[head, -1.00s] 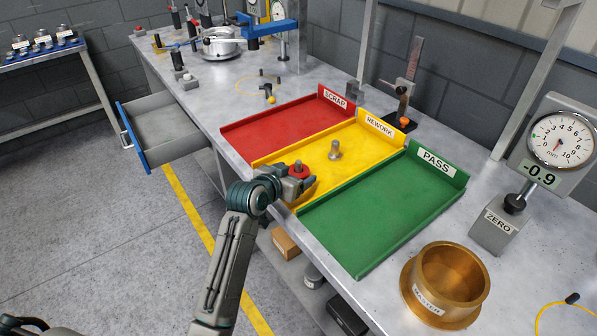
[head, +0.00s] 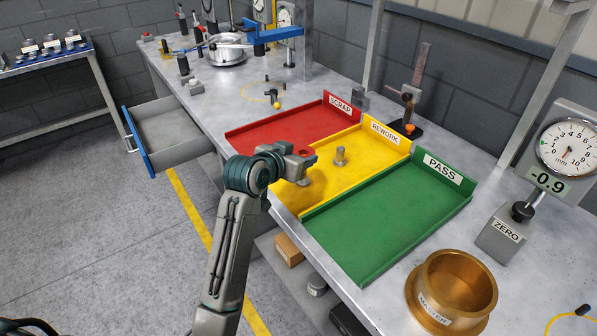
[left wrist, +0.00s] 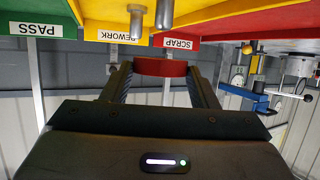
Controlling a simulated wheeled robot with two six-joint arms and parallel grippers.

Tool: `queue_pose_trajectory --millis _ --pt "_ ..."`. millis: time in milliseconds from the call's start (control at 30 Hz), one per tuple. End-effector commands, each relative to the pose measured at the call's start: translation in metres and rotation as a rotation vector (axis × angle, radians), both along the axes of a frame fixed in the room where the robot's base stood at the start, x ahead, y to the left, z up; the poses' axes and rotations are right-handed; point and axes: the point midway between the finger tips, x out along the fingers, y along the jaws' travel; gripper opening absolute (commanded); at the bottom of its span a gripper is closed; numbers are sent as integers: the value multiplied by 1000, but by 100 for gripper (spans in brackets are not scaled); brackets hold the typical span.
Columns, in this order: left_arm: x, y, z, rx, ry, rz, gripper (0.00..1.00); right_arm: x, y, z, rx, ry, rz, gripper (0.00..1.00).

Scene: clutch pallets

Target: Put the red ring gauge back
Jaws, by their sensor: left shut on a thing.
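The red ring gauge (head: 305,153) is held between the fingers of my left gripper (head: 301,161), raised above the yellow REWORK tray (head: 365,158). In the left wrist view, the red ring (left wrist: 160,67) spans the gap between the two fingertips (left wrist: 160,78). A grey metal part with an upright stem (head: 340,156) stands in the yellow tray. A second grey part (head: 304,181) stands just below the gripper, partly hidden by it. The ring looks clear of both stems. My right gripper is not in view.
The red SCRAP tray (head: 270,132) and green PASS tray (head: 390,220) flank the yellow one. A brass MASTER ring (head: 455,285) and dial gauge (head: 568,150) stand at right. An open drawer (head: 170,135) juts out at left. A rack (head: 45,52) holds labelled parts.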

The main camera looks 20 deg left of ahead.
Motion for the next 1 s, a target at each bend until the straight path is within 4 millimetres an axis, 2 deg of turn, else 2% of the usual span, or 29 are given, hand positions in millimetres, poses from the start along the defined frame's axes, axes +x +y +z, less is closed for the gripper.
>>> queue_pose_trajectory --millis 100,233,367,600,733,833,1000 --pt "0 0 15 -1 -3 0 21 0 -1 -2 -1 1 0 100" --pt "-2 0 19 -2 0 5 21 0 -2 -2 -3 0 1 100" --pt "-17 0 4 -6 4 41 21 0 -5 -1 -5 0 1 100" --pt "-66 7 -30 -11 1 166 21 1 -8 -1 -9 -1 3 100" --pt "-88 13 -41 -8 0 224 21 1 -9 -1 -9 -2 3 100" --pt "-99 16 -45 -5 -2 254 21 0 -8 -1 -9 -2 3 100" --pt "-105 18 -47 0 -3 270 21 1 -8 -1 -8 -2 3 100"
